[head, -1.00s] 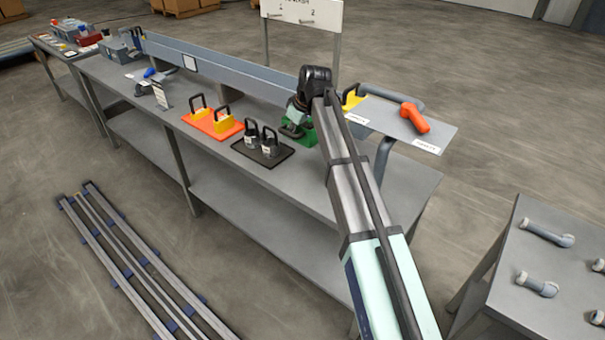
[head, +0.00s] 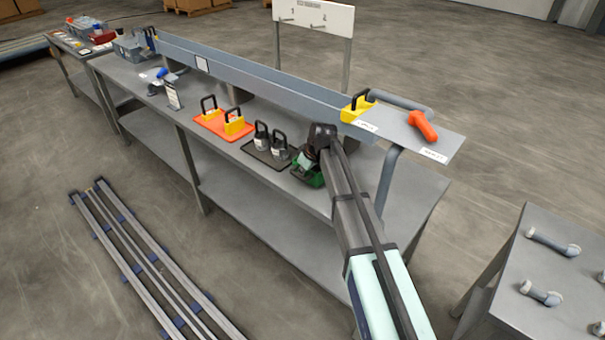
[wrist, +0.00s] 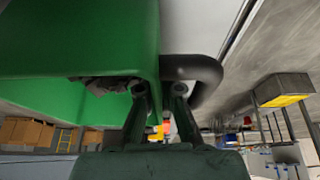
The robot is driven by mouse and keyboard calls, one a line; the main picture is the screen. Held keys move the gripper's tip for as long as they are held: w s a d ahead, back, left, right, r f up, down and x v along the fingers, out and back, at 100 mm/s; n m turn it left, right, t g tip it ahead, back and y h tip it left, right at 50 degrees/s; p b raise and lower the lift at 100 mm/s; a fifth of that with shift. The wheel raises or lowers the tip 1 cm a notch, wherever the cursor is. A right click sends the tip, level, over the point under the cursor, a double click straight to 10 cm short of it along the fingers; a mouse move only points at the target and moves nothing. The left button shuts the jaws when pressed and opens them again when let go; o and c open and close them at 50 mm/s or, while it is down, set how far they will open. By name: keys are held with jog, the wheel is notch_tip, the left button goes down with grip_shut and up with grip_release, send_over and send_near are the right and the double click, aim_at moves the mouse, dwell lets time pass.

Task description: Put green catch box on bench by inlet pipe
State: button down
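The green catch box (head: 308,176) appears over the right part of the long grey bench (head: 312,197), close to its front edge, right of the black tray. I cannot tell if it touches the bench top. My gripper (head: 318,150) is at the box from above and hides part of it. In the wrist view the green box (wrist: 80,35) fills the upper left. A bent grey pipe (head: 388,178) stands at the bench's right end.
A black tray (head: 257,153) with dark weights lies left of the box; an orange tray (head: 213,123) is farther left. A grey trough (head: 255,80) runs along the back. A yellow box (head: 352,108) and orange handle (head: 424,126) are at a raised plate. A side table (head: 520,270) stands right.

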jog(key=shift+f, duration=0.35)
jog(key=shift+f, duration=0.15)
jog(key=c, duration=1.3)
grip_release()
jog(key=b+v, duration=0.1)
jog(key=v, duration=1.1)
jog(key=shift+b, duration=0.4)
